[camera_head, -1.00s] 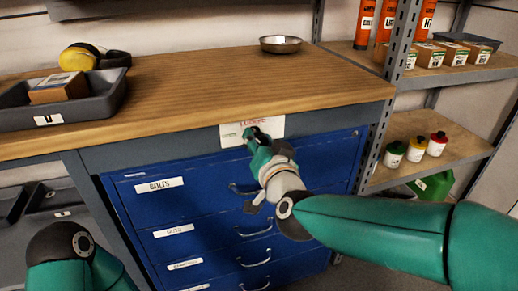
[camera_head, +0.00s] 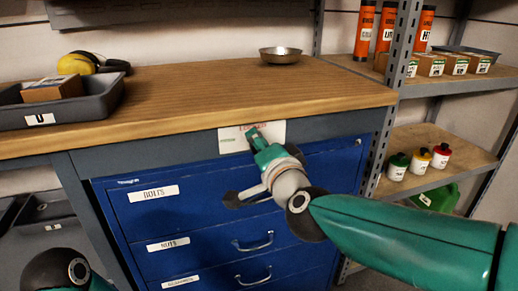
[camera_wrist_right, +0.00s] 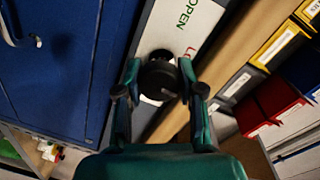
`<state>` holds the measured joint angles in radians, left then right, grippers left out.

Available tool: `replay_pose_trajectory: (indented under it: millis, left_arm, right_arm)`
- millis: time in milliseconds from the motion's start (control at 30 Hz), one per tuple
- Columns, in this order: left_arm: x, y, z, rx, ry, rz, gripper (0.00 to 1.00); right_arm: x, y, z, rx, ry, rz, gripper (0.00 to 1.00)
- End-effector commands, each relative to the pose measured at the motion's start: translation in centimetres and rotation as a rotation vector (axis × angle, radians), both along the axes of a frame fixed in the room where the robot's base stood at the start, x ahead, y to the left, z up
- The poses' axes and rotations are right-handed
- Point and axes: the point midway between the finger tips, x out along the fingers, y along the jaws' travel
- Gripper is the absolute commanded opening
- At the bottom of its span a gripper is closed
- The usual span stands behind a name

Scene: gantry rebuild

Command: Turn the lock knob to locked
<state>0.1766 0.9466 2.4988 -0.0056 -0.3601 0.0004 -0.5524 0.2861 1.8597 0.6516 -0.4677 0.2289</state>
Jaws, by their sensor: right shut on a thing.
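The lock's white label plate (camera_head: 234,140) sits on the grey rail under the wooden bench top. It also shows in the right wrist view (camera_wrist_right: 188,28), with green "OPEN" lettering and red lettering partly hidden. The dark round lock knob (camera_wrist_right: 160,77) stands out from the plate between the fingers of my right gripper (camera_wrist_right: 160,72). That gripper is shut on the knob; it also shows in the head view (camera_head: 257,138), covering part of the plate and hiding the knob. Which label the knob points to cannot be told. My left gripper is out of view; only part of the left arm shows.
Blue drawers (camera_head: 215,205) with handles lie below the rail. On the bench top (camera_head: 200,90) are a grey tray (camera_head: 75,112), yellow earmuffs (camera_head: 77,64) and a metal dish (camera_head: 280,55). A shelf post (camera_head: 392,110) stands close on the right.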

Motion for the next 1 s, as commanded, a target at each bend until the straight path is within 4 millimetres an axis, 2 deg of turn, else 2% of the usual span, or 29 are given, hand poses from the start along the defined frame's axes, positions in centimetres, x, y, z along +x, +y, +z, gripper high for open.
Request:
replay_pose_trajectory:
  millis: [367, 400, 533, 1000]
  left_arm:
    - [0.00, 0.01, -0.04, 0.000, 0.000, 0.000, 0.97]
    - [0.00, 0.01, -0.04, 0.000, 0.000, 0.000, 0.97]
    - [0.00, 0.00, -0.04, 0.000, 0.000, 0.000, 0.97]
    - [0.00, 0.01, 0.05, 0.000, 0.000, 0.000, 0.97]
  right_arm:
    - [0.15, -0.39, -0.13, 0.008, 0.005, -0.010, 0.03]
    - [0.15, -0.39, -0.13, 0.008, 0.004, -0.009, 0.43]
    - [0.11, -0.29, -0.11, 0.007, 0.004, -0.007, 0.64]
    - [0.03, -0.06, -0.04, 0.004, 0.002, -0.002, 0.64]
